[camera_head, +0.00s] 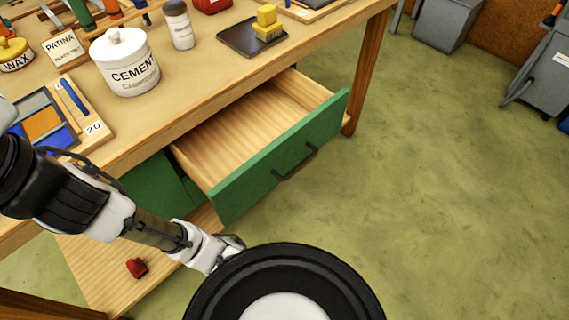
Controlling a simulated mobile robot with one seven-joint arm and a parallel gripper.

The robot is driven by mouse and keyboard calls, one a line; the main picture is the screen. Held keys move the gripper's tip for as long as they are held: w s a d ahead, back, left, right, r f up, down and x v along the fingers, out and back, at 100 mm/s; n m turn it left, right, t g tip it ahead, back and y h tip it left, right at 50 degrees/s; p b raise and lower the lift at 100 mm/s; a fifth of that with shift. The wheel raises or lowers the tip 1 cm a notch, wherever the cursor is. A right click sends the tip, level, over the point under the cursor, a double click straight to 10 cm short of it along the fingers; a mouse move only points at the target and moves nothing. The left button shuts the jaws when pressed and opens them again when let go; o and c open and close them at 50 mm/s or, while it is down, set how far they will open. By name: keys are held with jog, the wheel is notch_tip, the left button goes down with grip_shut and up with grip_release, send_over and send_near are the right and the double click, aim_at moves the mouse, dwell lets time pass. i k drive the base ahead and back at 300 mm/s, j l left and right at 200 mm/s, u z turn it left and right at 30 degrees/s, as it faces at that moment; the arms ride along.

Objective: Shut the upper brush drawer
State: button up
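A wooden drawer with a green front (245,180) and a dark bar handle (295,162) stands pulled well out from under the workbench top. Its inside is bare wood and looks empty. No label shows on it, so I cannot tell from words that it is the upper brush drawer. My gripper (236,242) is low, in front of and below the drawer front's left end in the picture, apart from the handle. Its fingers are small and partly hidden, so their opening is unclear.
The workbench top (190,75) holds a white cement jar (124,65), a shaker bottle (179,25) and a dark plate (245,38) with a yellow block. A small red object (137,268) lies on the lower shelf (95,265). Green floor (430,180) is clear to the right.

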aim_at(258, 141)
jog(key=k+l+z, duration=0.25)
jog(key=k+l, duration=0.45)
jog(key=l, duration=0.1)
